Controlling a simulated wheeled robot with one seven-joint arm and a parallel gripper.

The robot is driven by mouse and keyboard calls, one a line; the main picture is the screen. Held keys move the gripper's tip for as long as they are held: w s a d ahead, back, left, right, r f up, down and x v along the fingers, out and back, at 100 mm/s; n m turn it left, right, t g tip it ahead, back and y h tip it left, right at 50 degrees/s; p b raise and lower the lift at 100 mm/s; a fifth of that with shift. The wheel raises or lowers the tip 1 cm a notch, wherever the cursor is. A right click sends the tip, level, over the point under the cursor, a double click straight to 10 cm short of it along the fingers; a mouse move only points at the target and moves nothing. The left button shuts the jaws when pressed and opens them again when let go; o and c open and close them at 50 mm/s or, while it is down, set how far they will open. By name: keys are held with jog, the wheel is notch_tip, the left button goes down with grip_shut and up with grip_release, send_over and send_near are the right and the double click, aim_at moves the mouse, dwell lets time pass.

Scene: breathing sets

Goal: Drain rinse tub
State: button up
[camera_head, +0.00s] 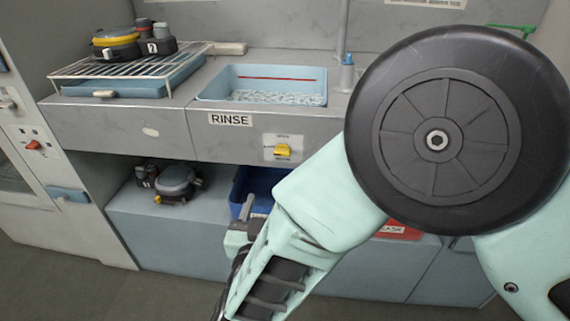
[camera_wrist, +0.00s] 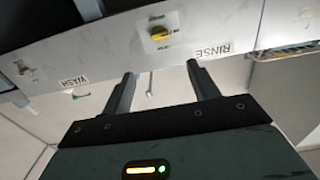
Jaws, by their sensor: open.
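The rinse tub (camera_head: 268,71) is a pale blue basin set in the grey counter, with rippled water inside and a red line on its back wall. The RINSE label (camera_head: 230,120) is on the counter front below it. A yellow knob (camera_head: 283,150) on a small plate is to the label's right. In the wrist view, upside down, the yellow knob (camera_wrist: 159,33) and RINSE label (camera_wrist: 211,50) lie beyond the fingertips. My gripper (camera_wrist: 161,72) is open and empty, below the counter front and apart from the knob. My arm hides the counter's right part in the head view.
A wire rack (camera_head: 130,68) over a blue tray holds breathing gear at the left. More gear (camera_head: 176,182) and a blue bin (camera_head: 236,190) are on the lower shelf. A WASH label (camera_wrist: 75,83) and another knob (camera_wrist: 26,72) show in the wrist view.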

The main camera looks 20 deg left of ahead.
aim_at(282, 153)
jog(key=x, duration=1.6)
jog(key=shift+w+a, duration=0.2)
jog(key=shift+w, duration=0.05)
jog(key=c, duration=1)
